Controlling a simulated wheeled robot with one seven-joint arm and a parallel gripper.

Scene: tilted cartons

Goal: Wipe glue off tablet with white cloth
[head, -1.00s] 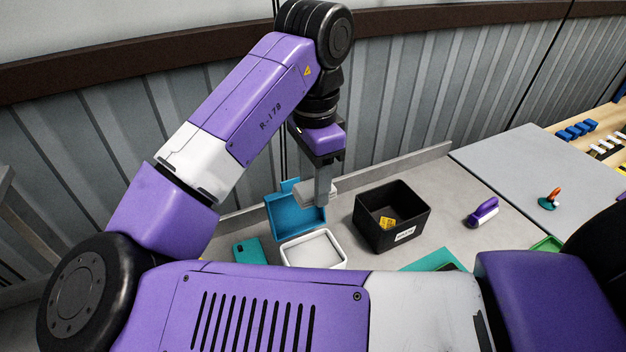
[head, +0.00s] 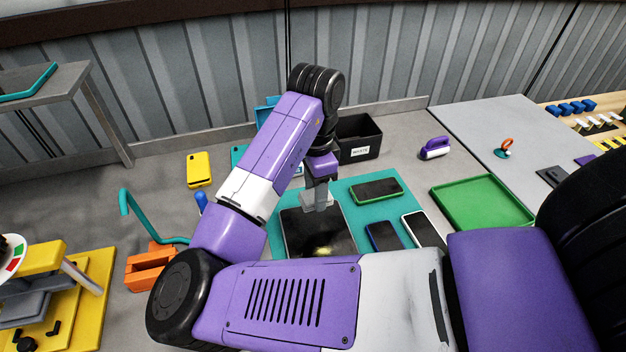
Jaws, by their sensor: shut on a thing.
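The tablet (head: 300,232) lies dark and flat on a teal mat (head: 355,213). A pale yellowish smear of glue (head: 322,252) shows on its lower part. My gripper (head: 319,203) is shut on the white cloth (head: 308,200), at the tablet's upper right edge. I cannot tell whether the cloth touches the tablet.
Several phones (head: 377,189) lie on the mat right of the tablet. A green tray (head: 482,202) is further right, and a black bin (head: 357,140) stands behind. A yellow phone (head: 199,169) and an orange stand (head: 150,268) with a teal hook are left.

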